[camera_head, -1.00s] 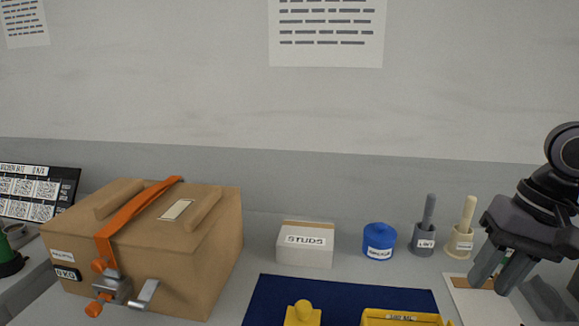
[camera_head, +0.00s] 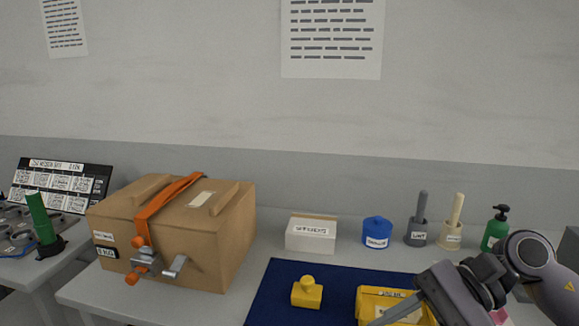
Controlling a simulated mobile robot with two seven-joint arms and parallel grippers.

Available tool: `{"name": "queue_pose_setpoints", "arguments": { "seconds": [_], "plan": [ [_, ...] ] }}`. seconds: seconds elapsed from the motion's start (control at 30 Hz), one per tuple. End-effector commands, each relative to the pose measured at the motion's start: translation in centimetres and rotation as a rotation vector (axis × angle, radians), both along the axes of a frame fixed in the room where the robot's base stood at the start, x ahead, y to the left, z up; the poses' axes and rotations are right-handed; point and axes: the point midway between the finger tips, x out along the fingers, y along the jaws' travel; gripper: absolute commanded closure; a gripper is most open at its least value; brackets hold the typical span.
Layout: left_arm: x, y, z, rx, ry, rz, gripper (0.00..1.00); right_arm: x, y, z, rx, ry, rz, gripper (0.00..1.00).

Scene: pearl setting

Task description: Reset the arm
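My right gripper (camera_head: 398,312) comes in from the lower right, over the front right of the table. It overlaps the yellow tray (camera_head: 375,293) in the head view. Its fingertips are partly cut off by the lower edge, so its opening is unclear, and I cannot tell whether it touches the tray. My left gripper is not in view.
A brown box (camera_head: 182,238) with an orange strap stands at the left. A yellow knobbed block (camera_head: 307,293) sits on the blue mat (camera_head: 268,300). Behind are a white STUDS box (camera_head: 311,236), blue pot (camera_head: 376,233), two handled holders and a green pump bottle (camera_head: 495,229).

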Motion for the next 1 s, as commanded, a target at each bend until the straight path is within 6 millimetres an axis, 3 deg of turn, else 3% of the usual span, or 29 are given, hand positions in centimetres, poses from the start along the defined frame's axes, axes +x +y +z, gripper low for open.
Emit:
{"name": "queue_pose_setpoints", "arguments": {
  "seconds": [0.03,0.1,0.2,0.3,0.4,0.57,0.73,0.77,0.9,1.0],
  "plan": [
    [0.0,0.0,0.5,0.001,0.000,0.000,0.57,-0.5,1.7,0.4,0.120,0.136,-0.053,0.68],
    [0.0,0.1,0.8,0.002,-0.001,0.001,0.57,-0.5,3.4,1.3,0.280,0.335,-0.136,0.68],
    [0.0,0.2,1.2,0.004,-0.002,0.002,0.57,0.1,4.6,2.4,0.497,0.646,-0.254,0.68],
    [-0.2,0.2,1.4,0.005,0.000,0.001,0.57,1.4,4.7,2.7,0.706,0.985,-0.367,0.68],
    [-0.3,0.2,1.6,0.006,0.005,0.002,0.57,3.0,3.6,1.8,0.911,1.343,-0.476,0.68],
    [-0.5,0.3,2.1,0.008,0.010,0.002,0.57,5.0,0.6,-2.9,1.239,1.940,-0.633,0.68],
    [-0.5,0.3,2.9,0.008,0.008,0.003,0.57,3.8,-3.0,-11.8,1.627,2.574,-0.767,0.68],
    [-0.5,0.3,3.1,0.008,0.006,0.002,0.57,3.1,-3.5,-13.6,-1.567,-2.469,0.722,0.68],
    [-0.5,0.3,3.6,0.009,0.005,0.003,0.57,-1.7,-5.2,-21.4,-1.333,-1.999,0.539,0.68],
    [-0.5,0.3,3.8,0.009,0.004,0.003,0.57,-5.1,-5.5,-25.0,-1.228,-1.759,0.451,0.68]
  ]
}}
